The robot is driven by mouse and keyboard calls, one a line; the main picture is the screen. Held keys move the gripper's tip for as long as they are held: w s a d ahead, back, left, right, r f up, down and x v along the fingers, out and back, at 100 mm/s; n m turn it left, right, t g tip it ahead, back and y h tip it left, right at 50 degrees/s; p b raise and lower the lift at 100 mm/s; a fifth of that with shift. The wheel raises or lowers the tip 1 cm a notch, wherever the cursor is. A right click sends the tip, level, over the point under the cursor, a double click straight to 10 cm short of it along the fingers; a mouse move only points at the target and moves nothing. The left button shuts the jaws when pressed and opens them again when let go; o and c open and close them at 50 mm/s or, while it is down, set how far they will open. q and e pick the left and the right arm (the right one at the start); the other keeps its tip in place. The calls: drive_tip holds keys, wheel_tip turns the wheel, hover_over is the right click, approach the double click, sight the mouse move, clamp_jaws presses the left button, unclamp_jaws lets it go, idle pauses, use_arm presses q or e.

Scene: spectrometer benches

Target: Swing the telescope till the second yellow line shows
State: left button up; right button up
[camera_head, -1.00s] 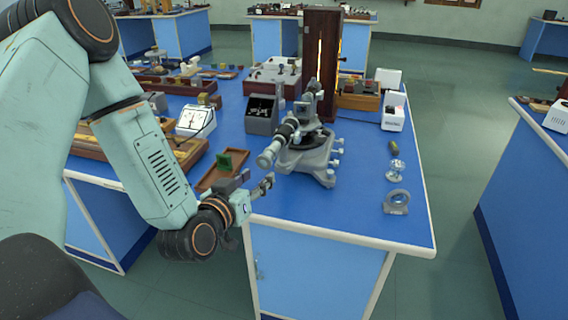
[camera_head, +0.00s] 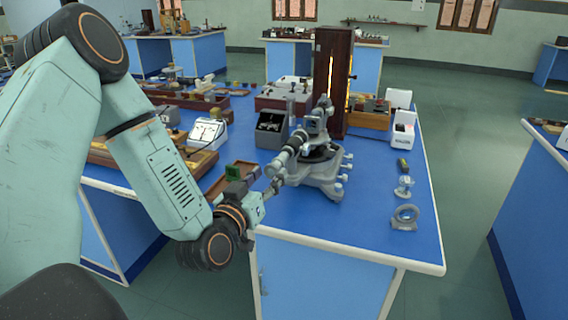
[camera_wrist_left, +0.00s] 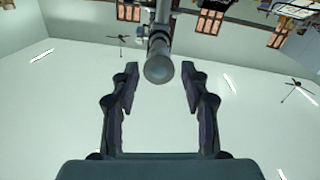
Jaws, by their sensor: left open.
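The spectrometer (camera_head: 322,172) is a grey instrument with a round black table, standing near the front edge of the blue bench. Its telescope (camera_head: 290,153) is a grey and black tube pointing toward the front left. My left gripper (camera_head: 274,185) is open just below and in front of the eyepiece end. In the left wrist view the round end of the telescope (camera_wrist_left: 159,69) shows between the two spread fingertips, with gaps on both sides. I cannot tell its depth relative to the fingertips. No yellow line can be seen from here. My right gripper is not in view.
A tall wooden lamp housing (camera_head: 333,75) with a glowing slit stands behind the spectrometer. A white meter (camera_head: 207,133) and a green block on a wooden tray (camera_head: 222,183) lie left. A grey ring stand (camera_head: 405,218) is at right. The bench's front right is mostly clear.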

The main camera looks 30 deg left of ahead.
sight(280, 160)
use_arm(q)
drive_tip(key=shift+w+d+r, duration=0.1)
drive_tip(key=shift+w+d, duration=0.05)
drive_tip(key=shift+w, duration=0.35)
drive_tip(key=w, duration=0.3)
drive_tip(key=w+a+b, duration=0.1)
drive_tip(key=w, duration=0.1)
drive_tip(key=shift+w+a, duration=0.15)
drive_tip(key=shift+w, duration=0.6)
drive_tip(key=shift+a, duration=0.15)
drive_tip(key=c, duration=0.3)
clamp_jaws()
